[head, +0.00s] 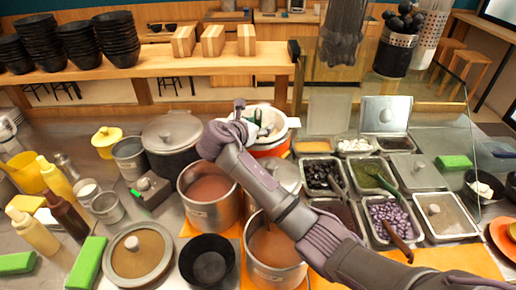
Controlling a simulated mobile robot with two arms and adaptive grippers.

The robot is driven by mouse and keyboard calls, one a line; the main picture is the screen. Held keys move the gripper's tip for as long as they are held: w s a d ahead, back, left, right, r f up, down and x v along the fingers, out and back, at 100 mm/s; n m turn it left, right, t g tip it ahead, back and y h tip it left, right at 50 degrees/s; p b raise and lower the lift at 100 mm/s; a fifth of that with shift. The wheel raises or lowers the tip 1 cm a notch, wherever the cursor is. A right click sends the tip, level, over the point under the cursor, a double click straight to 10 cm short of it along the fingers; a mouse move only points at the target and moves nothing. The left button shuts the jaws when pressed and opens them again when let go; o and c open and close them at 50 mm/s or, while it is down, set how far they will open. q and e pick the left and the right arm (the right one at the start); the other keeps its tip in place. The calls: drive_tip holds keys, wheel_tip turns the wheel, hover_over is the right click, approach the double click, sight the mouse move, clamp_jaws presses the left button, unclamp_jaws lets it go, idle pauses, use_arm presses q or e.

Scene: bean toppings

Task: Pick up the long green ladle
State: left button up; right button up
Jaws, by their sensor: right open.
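My right arm reaches in from the bottom right. Its gripper (243,113) is open at a white bowl (285,125) behind the pots. A slim dark green piece (258,117) shows in the bowl close beside the fingers; it may be part of the green ladle, but most of it is hidden by the gripper and bowl rim. I cannot tell whether the fingers touch it. Another green utensil handle (388,186) slants out of a green topping tray (362,188) to the right. My left gripper is not in view.
Bottles (34,232) crowd the left. A wooden shelf (200,64) runs behind.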

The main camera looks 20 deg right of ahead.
drive_tip(key=shift+a+r, duration=0.1)
drive_tip(key=shift+a, duration=0.05)
drive_tip(key=shift+s, duration=0.1)
drive_tip(key=shift+c, duration=1.4)
clamp_jaws()
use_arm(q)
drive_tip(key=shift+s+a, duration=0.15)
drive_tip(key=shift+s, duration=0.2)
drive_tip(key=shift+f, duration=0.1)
